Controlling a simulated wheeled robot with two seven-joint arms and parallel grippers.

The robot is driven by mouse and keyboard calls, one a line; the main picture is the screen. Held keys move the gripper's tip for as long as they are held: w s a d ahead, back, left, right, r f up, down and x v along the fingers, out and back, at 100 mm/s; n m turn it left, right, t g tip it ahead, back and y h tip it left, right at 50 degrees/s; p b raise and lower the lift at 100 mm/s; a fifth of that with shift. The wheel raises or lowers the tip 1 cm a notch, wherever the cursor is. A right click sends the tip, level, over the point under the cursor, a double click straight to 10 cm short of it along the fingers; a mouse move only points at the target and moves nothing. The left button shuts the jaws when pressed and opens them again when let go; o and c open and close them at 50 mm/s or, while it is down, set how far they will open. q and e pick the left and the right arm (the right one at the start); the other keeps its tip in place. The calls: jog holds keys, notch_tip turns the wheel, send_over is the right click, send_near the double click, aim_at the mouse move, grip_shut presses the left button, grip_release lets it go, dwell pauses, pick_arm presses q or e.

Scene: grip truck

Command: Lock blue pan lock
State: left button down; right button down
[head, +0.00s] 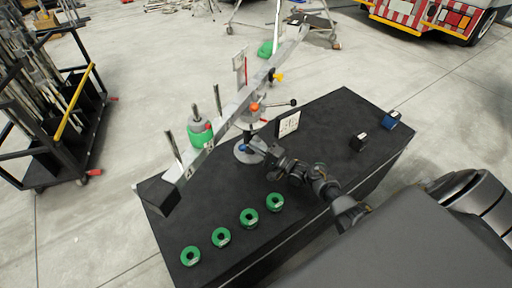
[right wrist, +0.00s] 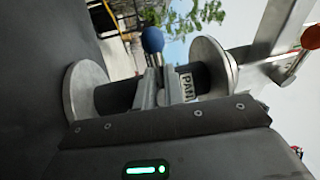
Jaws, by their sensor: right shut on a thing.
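The pan lock has a blue ball knob (right wrist: 152,40) on a thin metal stem, beside a dark column with a PAN label (right wrist: 187,87) between two round metal plates. In the head view the blue knob (head: 243,148) shows small and partly hidden, low on the camera head's round base (head: 246,155). My right gripper (head: 258,146) reaches it from the right. In the right wrist view my right gripper (right wrist: 159,82) is shut on the pan lock's stem, with the ball sticking out past the fingertips. My left gripper is not in view.
A long grey beam (head: 235,105) with an orange knob (head: 254,107) and a yellow knob (head: 278,77) slants above the black table (head: 330,130). Several green rings (head: 221,237) lie along its front. Small dark blocks (head: 358,142) sit at right. A pole rack (head: 60,130) stands left.

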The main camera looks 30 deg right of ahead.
jog(key=c, duration=1.5)
grip_release()
jog(key=b+v, duration=0.1)
jog(key=v, duration=0.9)
jog(key=shift+s+d, duration=0.2)
jog(key=shift+s, duration=0.15)
jog(key=shift+a, duration=0.1)
